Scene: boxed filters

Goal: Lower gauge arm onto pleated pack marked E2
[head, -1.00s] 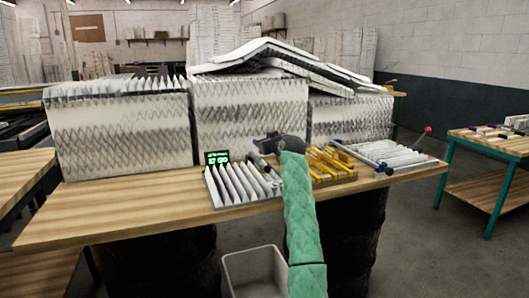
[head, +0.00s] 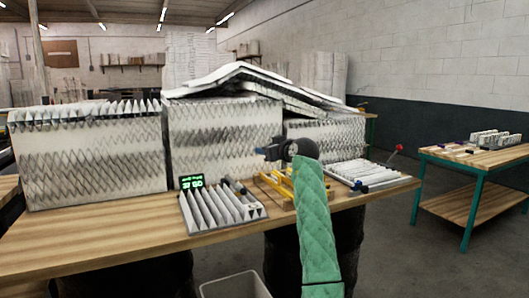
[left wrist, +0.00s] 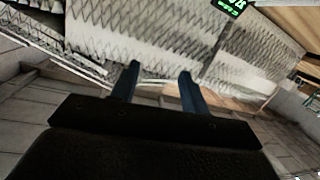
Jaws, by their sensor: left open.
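A small white pleated pack (head: 217,207) lies on the bench beside a green-lit display (head: 191,182). A dark rod (head: 238,187) lies slanted at its right end; I cannot tell if it is the gauge arm. Another flat white pleated piece (head: 358,173) lies at the bench's right end, near a thin lever with a red knob (head: 398,148). No E2 mark is legible. My left gripper (head: 264,151), on the green-sleeved arm, is raised near the yellow fixture. Its fingers (left wrist: 160,80) are open and empty in the left wrist view. My right gripper is not in view.
Large white filter packs (head: 225,135) stand along the bench's back, with loose white sheets (head: 235,75) on top. A yellow fixture (head: 280,187) is partly behind my arm. The bench's left front (head: 90,235) is clear. A grey bin (head: 235,285) stands below. A green-legged table (head: 475,165) is at right.

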